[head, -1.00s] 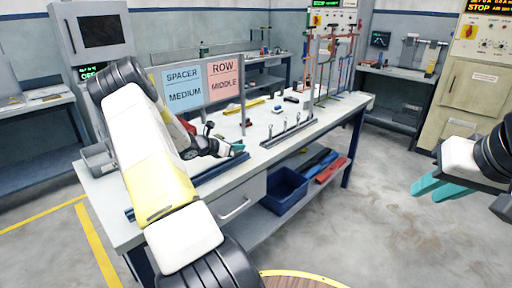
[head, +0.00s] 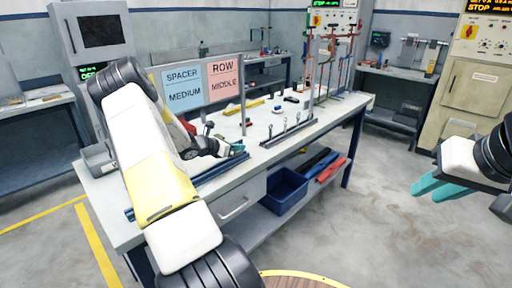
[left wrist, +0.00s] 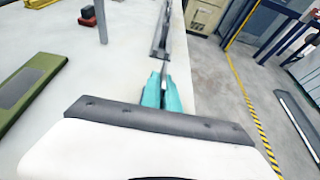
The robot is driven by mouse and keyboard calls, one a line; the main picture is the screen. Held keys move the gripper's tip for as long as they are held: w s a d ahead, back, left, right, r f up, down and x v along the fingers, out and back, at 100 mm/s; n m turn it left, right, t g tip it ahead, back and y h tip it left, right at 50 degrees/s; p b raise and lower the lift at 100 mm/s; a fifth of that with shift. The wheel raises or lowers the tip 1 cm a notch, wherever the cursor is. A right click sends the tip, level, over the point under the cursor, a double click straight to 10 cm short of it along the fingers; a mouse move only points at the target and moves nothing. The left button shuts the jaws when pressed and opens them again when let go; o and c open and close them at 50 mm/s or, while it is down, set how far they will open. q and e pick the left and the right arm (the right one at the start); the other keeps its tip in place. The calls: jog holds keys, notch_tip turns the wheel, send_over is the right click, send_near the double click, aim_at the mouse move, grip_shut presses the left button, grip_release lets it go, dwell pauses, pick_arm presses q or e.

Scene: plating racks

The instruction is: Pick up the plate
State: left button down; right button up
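My left gripper (head: 240,147) is low over the workbench's front part, near the left end of a metal rail with upright pins (head: 288,133). In the left wrist view its teal fingers (left wrist: 162,92) are close together, and a thin grey edge shows at their tips, in line with the rail (left wrist: 163,35). I cannot tell whether anything is between them. No plate can be clearly made out; the arm hides part of the bench. My right gripper (head: 440,188) is empty, its teal fingers apart, over the floor away from the bench.
A sign panel (head: 202,83) reading "SPACER MEDIUM" and "ROW MIDDLE" stands on the workbench (head: 337,112). A dark green flat block (left wrist: 28,88) lies left of the left gripper. A blue bin (head: 284,190) is on the lower shelf. Tall coloured racks (head: 325,70) stand at the bench's far end.

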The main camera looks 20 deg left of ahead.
pick_arm(q)
jog(key=shift+r, duration=0.5)
jog(key=r, duration=0.2)
jog(key=shift+s+a+r, duration=0.15)
jog(key=shift+s+r, duration=0.2)
jog(key=shift+s, duration=0.05)
jog(key=s+a+r, duration=0.1)
jog(key=s, duration=1.4)
jog(key=shift+a+r, duration=0.2)
jog(key=shift+a, duration=0.15)
dwell(0.5)
